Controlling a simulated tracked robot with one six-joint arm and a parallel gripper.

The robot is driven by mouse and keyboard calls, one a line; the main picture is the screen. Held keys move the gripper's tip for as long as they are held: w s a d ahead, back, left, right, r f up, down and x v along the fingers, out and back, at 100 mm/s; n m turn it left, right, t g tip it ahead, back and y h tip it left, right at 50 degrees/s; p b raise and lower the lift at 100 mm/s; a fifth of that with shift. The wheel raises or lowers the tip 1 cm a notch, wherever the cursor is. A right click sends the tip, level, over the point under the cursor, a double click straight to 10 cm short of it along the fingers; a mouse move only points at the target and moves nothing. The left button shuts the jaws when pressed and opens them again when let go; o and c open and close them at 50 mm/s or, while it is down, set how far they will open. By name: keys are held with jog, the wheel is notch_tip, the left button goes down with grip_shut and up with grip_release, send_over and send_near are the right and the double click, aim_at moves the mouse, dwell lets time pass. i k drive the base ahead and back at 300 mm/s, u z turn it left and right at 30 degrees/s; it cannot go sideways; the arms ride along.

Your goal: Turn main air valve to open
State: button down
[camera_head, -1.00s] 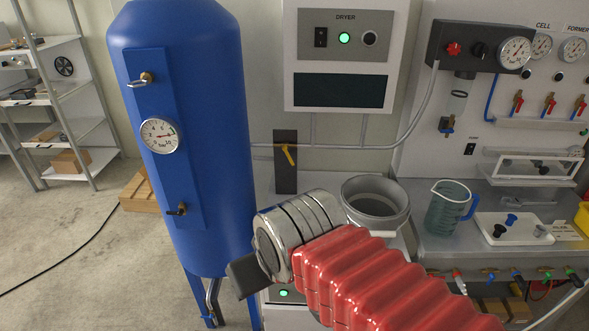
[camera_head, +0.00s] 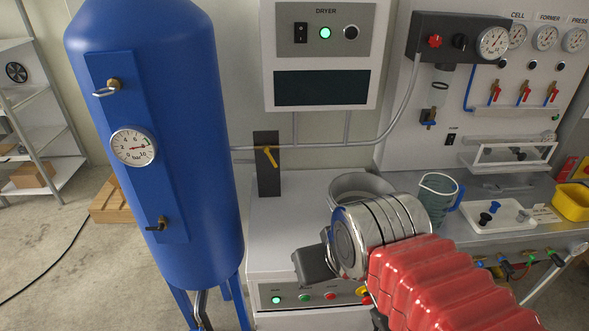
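A valve with a yellow lever (camera_head: 270,157) sits on a dark upright plate (camera_head: 268,182) on the wall pipe, between the blue tank and the dryer panel. Its lever points down and slightly right, across the horizontal pipe. I cannot read a label on it. The blue tank (camera_head: 205,120) also carries a small brass valve at its top (camera_head: 113,88) and one lower down (camera_head: 160,223). My gripper (camera_head: 312,266) shows only as a dark grey part beyond my silver wrist, below and right of the yellow lever and apart from it. Its fingertips are hidden, so its opening cannot be judged.
The dryer panel (camera_head: 320,55) hangs above a white cabinet (camera_head: 290,220) with lit buttons. A grey round pot (camera_head: 362,186), a measuring jug (camera_head: 437,192) and a white tray (camera_head: 497,213) stand to the right. Gauges and red-handled valves fill the right panel.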

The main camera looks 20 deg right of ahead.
aim_at(266, 150)
jog(key=z, duration=0.7)
jog(key=k, duration=0.95)
jog(key=u, duration=1.1)
jog(key=i, duration=1)
jog(key=u, duration=0.05)
